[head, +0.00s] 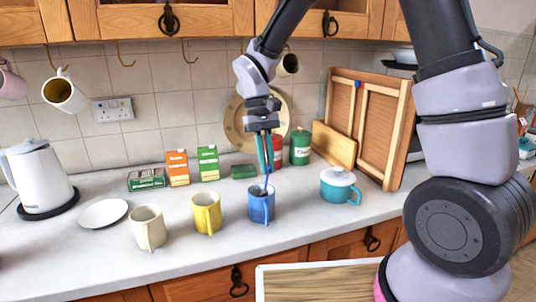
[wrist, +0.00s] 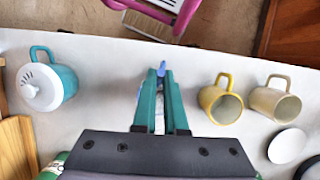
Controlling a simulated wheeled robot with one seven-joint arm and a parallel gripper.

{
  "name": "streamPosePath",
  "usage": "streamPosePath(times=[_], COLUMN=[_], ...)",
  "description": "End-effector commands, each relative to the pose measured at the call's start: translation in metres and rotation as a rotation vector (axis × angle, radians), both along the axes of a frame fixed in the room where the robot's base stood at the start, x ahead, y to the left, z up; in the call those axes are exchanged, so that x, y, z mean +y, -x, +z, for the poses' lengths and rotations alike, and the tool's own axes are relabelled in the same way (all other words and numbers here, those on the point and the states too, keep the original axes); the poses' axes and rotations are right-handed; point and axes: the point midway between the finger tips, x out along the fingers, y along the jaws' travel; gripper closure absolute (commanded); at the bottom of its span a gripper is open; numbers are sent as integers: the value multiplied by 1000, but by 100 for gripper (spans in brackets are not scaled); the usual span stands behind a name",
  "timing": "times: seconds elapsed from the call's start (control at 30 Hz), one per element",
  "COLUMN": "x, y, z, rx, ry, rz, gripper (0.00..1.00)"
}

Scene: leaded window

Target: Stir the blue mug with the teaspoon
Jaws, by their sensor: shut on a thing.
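The blue mug (head: 262,208) stands upright on the worktop, right of the yellow mug. My gripper (head: 266,160) points down directly above it, its long narrow fingers close together. The teaspoon (head: 267,182) is held between the fingertips and reaches down to the mug's mouth; its lower end is hidden in the mug. In the wrist view my teal gripper fingers (wrist: 162,105) hide most of the mug. A small blue piece (wrist: 162,68) shows beyond their tips, likely the mug's handle.
A yellow mug (head: 206,212) and a cream mug (head: 148,228) stand to the left, and a lidded teal pot (head: 340,186) to the right. Boxes (head: 177,167), a green canister (head: 300,147) and a red one are behind. A white plate (head: 103,214) and kettle (head: 40,175) are far left.

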Motion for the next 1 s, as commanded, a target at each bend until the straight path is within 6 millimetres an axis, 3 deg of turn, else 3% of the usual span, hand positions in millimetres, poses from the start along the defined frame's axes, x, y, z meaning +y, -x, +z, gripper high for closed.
streamPosePath(times=[0.5, 1.0], x=[5, 6], y=[-18, -22], z=[-45, -54], rx=[2, 0], ry=[1, 0], rz=[-1, 0], gripper=[100, 100])
